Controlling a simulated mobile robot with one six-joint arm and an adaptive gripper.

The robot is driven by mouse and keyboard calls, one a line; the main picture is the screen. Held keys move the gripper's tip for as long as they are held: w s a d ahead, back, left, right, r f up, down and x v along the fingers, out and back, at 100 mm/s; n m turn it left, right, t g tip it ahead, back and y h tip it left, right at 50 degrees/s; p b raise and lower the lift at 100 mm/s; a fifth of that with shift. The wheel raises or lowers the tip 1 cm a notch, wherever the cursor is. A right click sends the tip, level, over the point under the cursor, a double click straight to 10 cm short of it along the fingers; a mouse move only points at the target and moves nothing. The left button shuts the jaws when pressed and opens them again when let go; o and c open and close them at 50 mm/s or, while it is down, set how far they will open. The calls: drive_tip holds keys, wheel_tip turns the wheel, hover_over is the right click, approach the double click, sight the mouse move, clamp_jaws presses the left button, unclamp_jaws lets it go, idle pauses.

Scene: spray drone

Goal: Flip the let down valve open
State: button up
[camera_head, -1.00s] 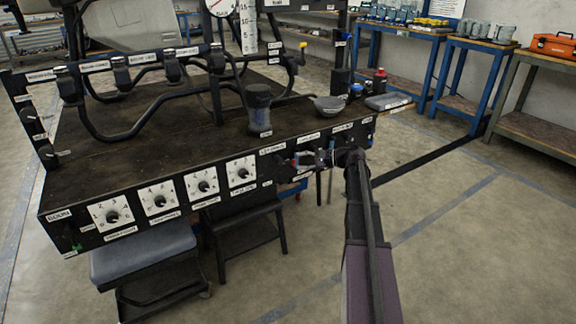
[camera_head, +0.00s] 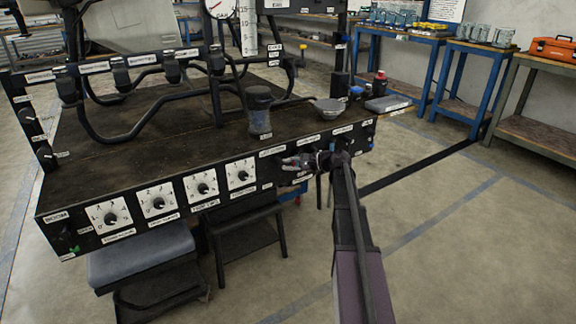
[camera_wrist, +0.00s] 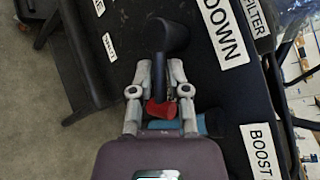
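The let down valve (camera_wrist: 167,38) is a black knob with a short lever on the panel's dark front face, beside a white label (camera_wrist: 222,32) on which "DOWN" can be read. In the wrist view my gripper (camera_wrist: 160,70) is at the valve, one grey finger on each side of its lever. The fingers stand apart, and I cannot see clear contact with the lever. A red piece (camera_wrist: 160,108) shows between the finger bases; I cannot tell what it belongs to.
The panel box (camera_head: 160,150) carries several numbered dials left of my gripper. A dark jar (camera_head: 259,110) and a grey bowl (camera_head: 328,107) stand on its top. A "BOOST" label (camera_wrist: 262,150) is near the gripper.

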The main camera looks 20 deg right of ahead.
clamp_jaws()
drive_tip(key=r+n+h+p, duration=0.1)
drive_tip(key=p, duration=0.2)
drive_tip(key=shift+r+n+g+h+p, duration=0.3)
drive_tip(key=shift+n+h+p, duration=0.1)
drive_tip(key=shift+h+p, duration=0.5)
drive_tip(key=shift+d+f+n+h+p, duration=0.1)
drive_tip(key=shift+n+h+p, duration=0.2)
drive_tip(key=shift+p, duration=0.25)
drive_tip(key=o, duration=0.7)
unclamp_jaws()
drive_tip(key=shift+f+b, duration=0.15)
drive_tip(key=shift+b, duration=0.15)
